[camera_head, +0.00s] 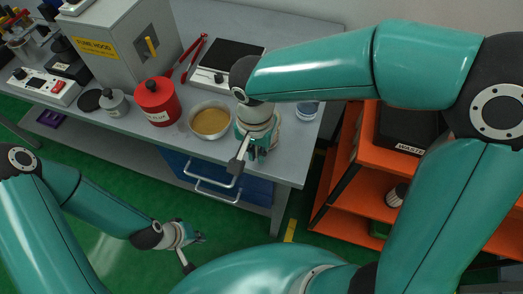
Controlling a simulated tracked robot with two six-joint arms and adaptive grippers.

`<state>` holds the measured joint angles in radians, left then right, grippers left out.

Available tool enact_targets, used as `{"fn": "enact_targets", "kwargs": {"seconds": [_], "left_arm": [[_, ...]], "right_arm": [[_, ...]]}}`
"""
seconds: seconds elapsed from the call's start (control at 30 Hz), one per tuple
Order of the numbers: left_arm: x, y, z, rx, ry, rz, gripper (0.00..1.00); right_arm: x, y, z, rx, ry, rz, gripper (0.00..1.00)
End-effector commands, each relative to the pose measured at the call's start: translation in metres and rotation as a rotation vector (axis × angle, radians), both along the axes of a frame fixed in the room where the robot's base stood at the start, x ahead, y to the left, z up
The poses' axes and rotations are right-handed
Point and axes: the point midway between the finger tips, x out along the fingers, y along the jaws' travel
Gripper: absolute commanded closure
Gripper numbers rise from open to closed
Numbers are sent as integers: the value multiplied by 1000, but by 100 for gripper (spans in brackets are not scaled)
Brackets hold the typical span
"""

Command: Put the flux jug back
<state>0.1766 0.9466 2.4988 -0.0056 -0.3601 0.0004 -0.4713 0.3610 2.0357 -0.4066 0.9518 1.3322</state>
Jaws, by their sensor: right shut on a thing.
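My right gripper (261,150) is over the front right part of the grey bench, right of the bowl. It is shut on a pale tan thing (277,128), mostly hidden behind my wrist and fingers; I take it to be the flux jug, but its shape and any label are not readable. My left gripper (199,238) hangs low in front of the bench, over the green floor, with nothing visible in it. Its fingers are too small to show whether they are open.
A bowl (210,121) of golden contents, a red labelled can (157,102) and a grey lidded pot (113,102) line the bench (140,141). Behind them are a fume hood (125,45), red tongs (193,59) and a black-topped plate (226,60). An orange shelf (343,185) stands right.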

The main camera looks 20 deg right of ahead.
Motion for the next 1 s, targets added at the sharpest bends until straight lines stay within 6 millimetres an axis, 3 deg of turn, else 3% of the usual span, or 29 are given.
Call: {"fn": "enact_targets", "kwargs": {"seconds": [0.43,0.47,0.6,1.0], "left_arm": [[0,0,-3,0,0,0,100],[0,0,-3,0,0,0,100],[0,0,-2,0,0,0,100],[0,0,1,0,0,0,100]], "right_arm": [[0,0,-11,2,-1,1,100],[0,0,-11,1,-1,1,89],[0,0,-10,1,-1,1,65],[0,0,-6,1,-2,1,65]]}}
